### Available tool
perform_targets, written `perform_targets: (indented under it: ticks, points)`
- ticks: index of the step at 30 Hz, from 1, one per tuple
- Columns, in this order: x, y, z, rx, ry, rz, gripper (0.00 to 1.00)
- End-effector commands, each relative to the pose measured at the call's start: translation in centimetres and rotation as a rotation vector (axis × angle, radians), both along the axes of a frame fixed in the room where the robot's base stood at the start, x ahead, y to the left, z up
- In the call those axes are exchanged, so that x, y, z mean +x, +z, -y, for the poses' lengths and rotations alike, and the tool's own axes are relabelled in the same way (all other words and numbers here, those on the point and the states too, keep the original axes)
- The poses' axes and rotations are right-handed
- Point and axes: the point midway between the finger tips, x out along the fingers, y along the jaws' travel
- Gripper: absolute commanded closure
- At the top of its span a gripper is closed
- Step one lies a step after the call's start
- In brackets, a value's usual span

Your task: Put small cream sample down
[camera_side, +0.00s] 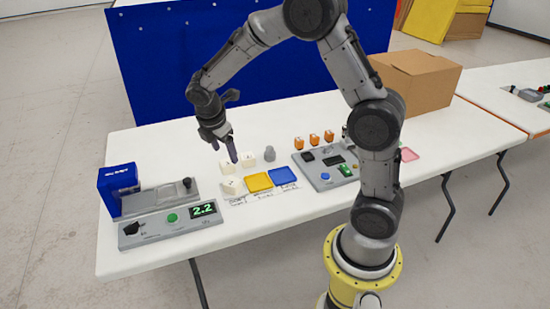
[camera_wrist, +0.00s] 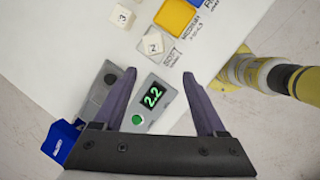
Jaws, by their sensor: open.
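Several small cream cubes stand on the white table in the side view. One cube (camera_side: 231,187) is at the front beside the yellow square; in the wrist view this appears to be the cube marked 2 (camera_wrist: 153,44), beside the "SOFT" label. Another cube (camera_side: 227,167) and a third cube (camera_side: 247,158) stand farther back. A cube marked 3 (camera_wrist: 122,16) is at the top of the wrist view. My gripper (camera_side: 226,152) is open above the cubes, its fingers (camera_wrist: 159,76) apart with nothing between them.
A yellow square (camera_side: 259,181) and a blue square (camera_side: 283,176) lie right of the front cube. A grey tester reading 2.2 (camera_side: 203,209) stands left, with a blue block (camera_side: 118,186). A grey panel (camera_side: 327,170), orange blocks (camera_side: 314,138) and a cardboard box (camera_side: 418,80) are right.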

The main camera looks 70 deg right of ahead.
Motion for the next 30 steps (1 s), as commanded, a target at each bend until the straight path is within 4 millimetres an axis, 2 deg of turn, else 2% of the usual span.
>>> perform_targets:
  ticks: [1,6,9,12,18,21,25,30]
  points:
    - [-1.4,2.5,-0.9,0.026,-0.080,0.068,0.26]
    - [-7.3,8.2,-3.9,0.150,-0.386,0.259,0.26]
    - [-11.0,10.4,-5.6,0.241,-0.559,0.359,0.26]
    - [-14.9,11.9,-7.2,0.342,-0.730,0.443,0.26]
    - [-21.1,12.6,-9.8,0.538,-1.011,0.546,0.26]
    - [-22.8,12.3,-10.6,0.602,-1.098,0.565,0.26]
    - [-23.9,12.1,-11.1,0.645,-1.153,0.575,0.26]
    - [-24.0,12.1,-11.1,0.650,-1.165,0.575,0.26]
